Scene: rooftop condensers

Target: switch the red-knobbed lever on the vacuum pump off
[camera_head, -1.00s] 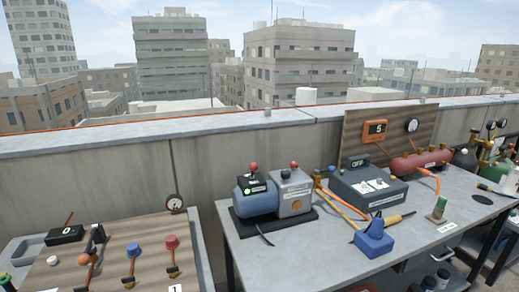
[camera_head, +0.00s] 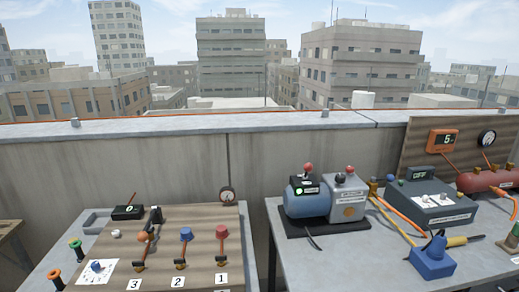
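The vacuum pump (camera_head: 309,203), with a blue motor body and a grey block, stands on a dark base at the left end of the right-hand table. One red knob (camera_head: 308,169) rises at the top of the blue motor, behind a small black box with a lit green spot (camera_head: 298,191). A second, smaller red knob (camera_head: 350,169) stands on top of the grey block, close to a dark knob (camera_head: 340,178). Which red knob belongs to the lever, and its exact tilt, I cannot tell. My gripper is not in view.
The right table (camera_head: 350,262) also holds a grey box reading OFF (camera_head: 440,202), a blue device (camera_head: 433,258) and hoses. A wooden board (camera_head: 205,262) with numbered levers lies on the left table. A gap separates the tables; a parapet wall (camera_head: 100,170) runs behind.

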